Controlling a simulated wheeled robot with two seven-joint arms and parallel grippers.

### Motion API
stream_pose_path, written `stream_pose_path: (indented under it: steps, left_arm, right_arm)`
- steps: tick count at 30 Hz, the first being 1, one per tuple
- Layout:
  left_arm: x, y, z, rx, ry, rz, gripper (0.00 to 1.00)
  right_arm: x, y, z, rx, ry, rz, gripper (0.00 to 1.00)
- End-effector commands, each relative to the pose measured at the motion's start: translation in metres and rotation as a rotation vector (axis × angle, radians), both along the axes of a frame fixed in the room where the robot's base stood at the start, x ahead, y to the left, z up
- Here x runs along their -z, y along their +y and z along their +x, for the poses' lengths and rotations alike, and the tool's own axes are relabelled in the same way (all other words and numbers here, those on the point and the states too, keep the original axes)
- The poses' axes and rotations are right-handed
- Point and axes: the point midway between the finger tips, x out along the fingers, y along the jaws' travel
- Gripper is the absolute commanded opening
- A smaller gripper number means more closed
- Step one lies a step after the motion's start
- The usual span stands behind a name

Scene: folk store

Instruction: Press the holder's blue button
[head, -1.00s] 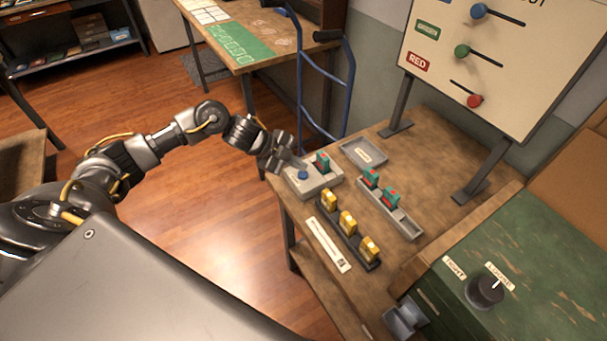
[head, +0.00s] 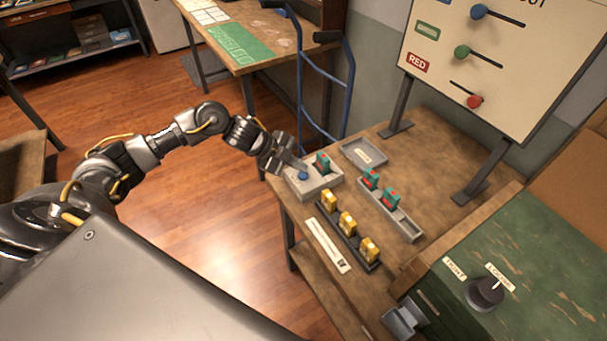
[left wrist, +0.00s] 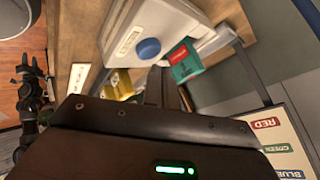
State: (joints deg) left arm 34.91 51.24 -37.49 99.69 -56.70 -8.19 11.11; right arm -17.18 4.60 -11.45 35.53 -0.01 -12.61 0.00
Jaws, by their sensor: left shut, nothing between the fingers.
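The grey holder (head: 314,184) stands at the near-left end of the wooden table, with a blue button (head: 303,175) on its top.
A dark rack with yellow pieces (head: 348,224) and a grey rack with teal pieces (head: 401,217) stand nearby. A board with coloured sliders (head: 470,60) rises at the back. A blue hand truck (head: 325,75) stands beside the table.

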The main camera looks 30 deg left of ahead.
Motion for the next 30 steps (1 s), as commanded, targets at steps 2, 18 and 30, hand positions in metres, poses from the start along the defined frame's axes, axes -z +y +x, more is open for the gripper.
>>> stream_pose_path:
  steps: [2, 18, 30]
  left_arm:
    - [0.0000, 0.0000, 0.0000, 0.000, 0.000, 0.000, 0.00]
    - [0.0002, 0.0000, 0.0000, 0.000, 0.000, 0.000, 0.00]
    - [0.0086, 0.0000, 0.0010, 0.000, 0.000, 0.000, 0.00]
  right_arm:
    - [0.0000, 0.0002, 0.0000, 0.000, 0.000, 0.000, 0.36]
    - [0.0001, 0.0005, -0.0002, 0.000, 0.000, 0.001, 0.36]
    - [0.0036, 0.0006, -0.0002, 0.000, 0.000, 0.001, 0.36]
